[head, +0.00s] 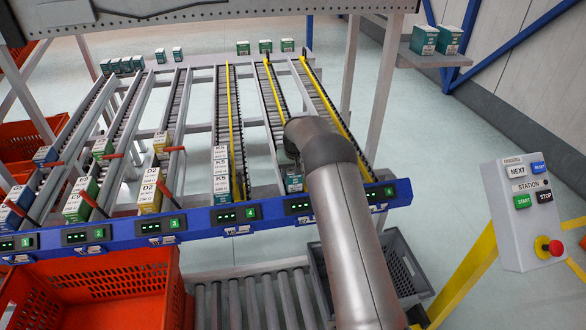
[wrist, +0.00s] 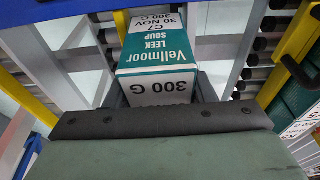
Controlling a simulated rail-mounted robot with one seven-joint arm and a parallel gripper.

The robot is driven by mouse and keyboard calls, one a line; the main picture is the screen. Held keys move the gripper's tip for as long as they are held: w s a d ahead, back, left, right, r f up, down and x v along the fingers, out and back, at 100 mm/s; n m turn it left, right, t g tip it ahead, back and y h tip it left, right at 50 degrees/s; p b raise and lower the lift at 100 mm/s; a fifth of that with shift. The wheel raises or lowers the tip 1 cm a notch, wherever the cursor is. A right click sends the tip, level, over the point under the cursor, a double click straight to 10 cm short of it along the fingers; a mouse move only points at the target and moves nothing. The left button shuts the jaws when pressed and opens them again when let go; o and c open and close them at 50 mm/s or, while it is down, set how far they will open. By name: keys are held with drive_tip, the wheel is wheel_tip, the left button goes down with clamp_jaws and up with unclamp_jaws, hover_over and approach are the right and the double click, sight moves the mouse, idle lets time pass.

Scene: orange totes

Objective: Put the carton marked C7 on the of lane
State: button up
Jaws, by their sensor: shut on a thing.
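No lane marked "of" can be read.
The blue rail (head: 225,214) carries numbered displays. K5 cartons (head: 221,170), D2 cartons (head: 150,192) and others stand in the left lanes. An orange tote (head: 110,285) and a grey crate (head: 405,270) are in front. Two teal cartons (head: 424,40) stand on a shelf at upper right.

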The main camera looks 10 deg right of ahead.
drive_tip(key=shift+f, duration=0.45)
drive_tip(key=shift+b, duration=0.3)
drive_tip(key=o, duration=1.1)
drive_tip(key=shift+o, duration=0.2)
drive_tip(key=b+v, duration=0.2)
drive_tip(key=v, duration=1.5)
drive_tip(key=shift+r+b, duration=0.25)
drive_tip(key=shift+b, duration=0.15)
drive_tip(key=shift+s, duration=0.1)
